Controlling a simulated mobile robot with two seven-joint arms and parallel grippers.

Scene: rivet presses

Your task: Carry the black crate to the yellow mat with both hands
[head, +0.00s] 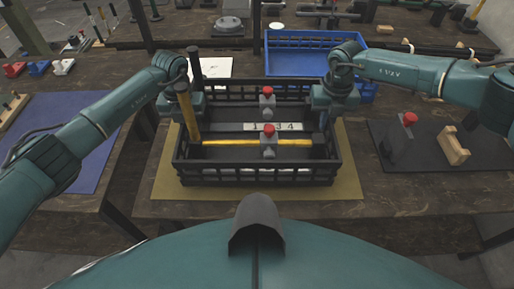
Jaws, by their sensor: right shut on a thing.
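The black crate (184,172) has slatted walls and is over the yellow mat (345,188). The mat shows along its left, front and right sides. I cannot tell whether the crate rests on the mat or hangs just above it. My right gripper (334,106) is at the crate's right wall, shut on it. My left gripper (183,108) is at the left wall, pointing down. Inside the crate are two grey pieces with red tops (269,130), a yellow bar (230,142) and a numbered white strip (290,127).
A blue crate (295,62) stands right behind the black crate. A blue mat (75,120) lies on the left table. A dark board (425,150) with a red-topped piece (410,119) and a wooden block (453,150) lies at right. A white sheet (215,69) lies behind the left gripper.

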